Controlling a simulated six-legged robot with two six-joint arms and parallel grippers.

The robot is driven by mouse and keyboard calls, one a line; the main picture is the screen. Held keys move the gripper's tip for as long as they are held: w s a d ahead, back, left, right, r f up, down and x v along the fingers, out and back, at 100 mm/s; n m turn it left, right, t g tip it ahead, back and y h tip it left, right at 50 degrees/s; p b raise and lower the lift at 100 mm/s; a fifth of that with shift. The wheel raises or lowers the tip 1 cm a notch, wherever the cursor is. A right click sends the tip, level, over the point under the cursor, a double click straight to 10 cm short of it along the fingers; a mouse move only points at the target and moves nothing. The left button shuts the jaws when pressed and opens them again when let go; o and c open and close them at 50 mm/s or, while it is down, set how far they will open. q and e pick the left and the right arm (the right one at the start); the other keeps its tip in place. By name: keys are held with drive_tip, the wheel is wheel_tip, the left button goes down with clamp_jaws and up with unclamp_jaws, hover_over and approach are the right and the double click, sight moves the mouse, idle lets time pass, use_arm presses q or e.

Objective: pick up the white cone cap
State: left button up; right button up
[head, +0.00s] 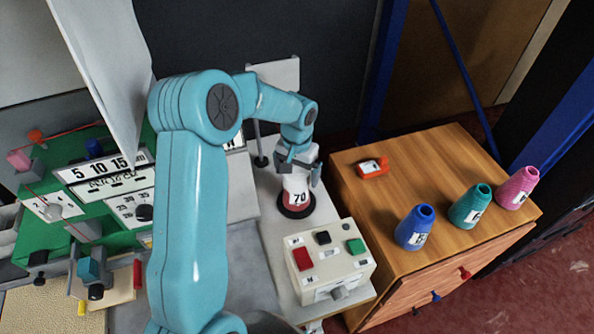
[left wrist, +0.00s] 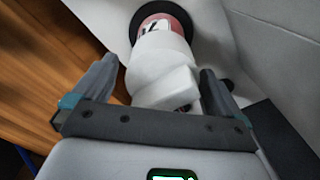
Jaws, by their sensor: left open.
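A white cone cap (head: 295,184) sits upright over a red cone with a black round base on the pale worktop, with a label reading 70 below it. My left gripper (head: 299,170) is right above it, pointing down, with its fingers apart around the upper part. In the left wrist view the white cone cap (left wrist: 163,58) lies between the open fingers of my left gripper (left wrist: 155,82), with space on both sides. Its near end is partly hidden by the gripper's palm. My right gripper is not in view.
A beige control box (head: 325,262) with red, black and green buttons stands in front of the cone. To the right, a wooden cabinet (head: 385,215) carries blue (head: 416,228), teal (head: 470,206) and pink (head: 518,187) cones and an orange item (head: 373,168). A green machine (head: 70,240) stands left.

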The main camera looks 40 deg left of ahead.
use_arm(q)
drive_tip(key=shift+s+a+r, duration=0.1)
drive_tip(key=shift+s, duration=0.1)
drive_tip(key=c, duration=0.9)
drive_tip(key=shift+w, duration=0.1)
